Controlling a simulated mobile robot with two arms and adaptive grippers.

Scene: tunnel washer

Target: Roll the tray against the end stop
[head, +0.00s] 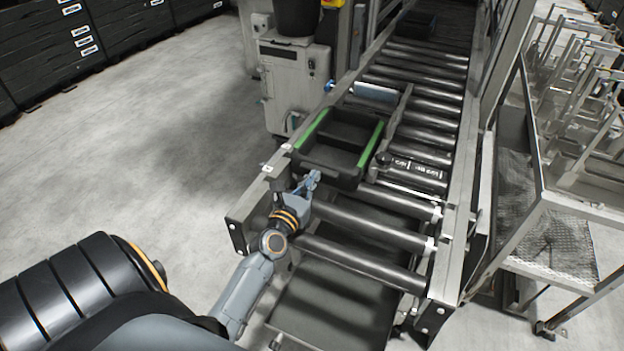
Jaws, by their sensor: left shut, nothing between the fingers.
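The tray (371,144) is black with green strips along its two sides, and it sits on the left part of the roller conveyor (372,229). It looks empty. My left gripper (313,178) is shut and empty at the tray's near side, close to its near left corner. I cannot tell whether the fingertips touch the tray. I cannot make out for certain which part is the end stop. My right gripper is not in view.
A black cylinder with white lettering (412,170) lies right of the tray on the rollers. A pale cylinder (375,91) lies beyond the tray. A grey machine cabinet (293,85) stands left of the conveyor, and a metal rack (560,205) stands right. The floor at left is clear.

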